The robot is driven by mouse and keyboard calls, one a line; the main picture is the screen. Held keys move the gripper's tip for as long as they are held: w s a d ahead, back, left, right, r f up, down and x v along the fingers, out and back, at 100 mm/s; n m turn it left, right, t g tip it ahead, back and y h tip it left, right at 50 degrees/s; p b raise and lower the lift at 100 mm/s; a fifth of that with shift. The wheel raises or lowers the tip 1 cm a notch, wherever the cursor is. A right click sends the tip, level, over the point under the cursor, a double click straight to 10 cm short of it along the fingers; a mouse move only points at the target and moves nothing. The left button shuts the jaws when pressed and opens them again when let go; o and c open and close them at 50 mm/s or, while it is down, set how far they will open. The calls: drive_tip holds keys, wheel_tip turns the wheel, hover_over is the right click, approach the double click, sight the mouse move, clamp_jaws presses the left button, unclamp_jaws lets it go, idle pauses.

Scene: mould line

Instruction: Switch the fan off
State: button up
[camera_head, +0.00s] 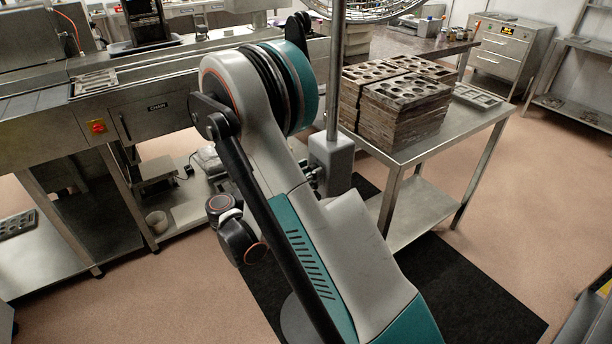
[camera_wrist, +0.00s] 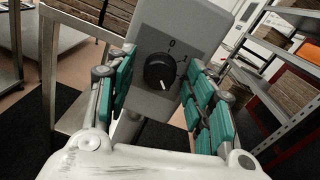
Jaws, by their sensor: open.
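The fan's grey control box (camera_wrist: 200,28) fills the upper middle of the wrist view. A round black knob (camera_wrist: 158,68) sits on it, with a 0 mark above and other marks to its right. The knob's white line points down and slightly right, away from the 0. My gripper (camera_wrist: 160,92) is open, its teal fingers on either side of the knob; I cannot tell whether they touch it. In the head view, the control box (camera_head: 334,160) sits on the fan's pole (camera_head: 335,80), and the wire fan cage (camera_head: 370,12) is cut off at the top. My arm partly hides the box.
A steel table (camera_head: 440,140) with stacked brown moulds (camera_head: 405,110) stands right of the pole. A steel machine line (camera_head: 140,95) runs along the left. In the wrist view, shelving (camera_wrist: 260,85) stands at right. A black mat (camera_head: 480,300) covers floor below.

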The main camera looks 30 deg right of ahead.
drive_tip(key=c, duration=1.1)
drive_tip(key=shift+n, duration=0.4)
drive_tip(key=shift+w+n+g+b, duration=0.2)
drive_tip(key=shift+n+b, duration=0.7)
drive_tip(key=shift+n, duration=3.25)
drive_tip(key=shift+s+n+g+b, duration=0.25)
drive_tip(key=shift+n+b, duration=0.65)
drive_tip(key=shift+n, duration=3.3)
drive_tip(key=shift+w+n+g+b, duration=0.25)
drive_tip(key=shift+n+b, duration=0.65)
drive_tip(key=shift+n, duration=3.25)
drive_tip(key=shift+s, duration=0.1)
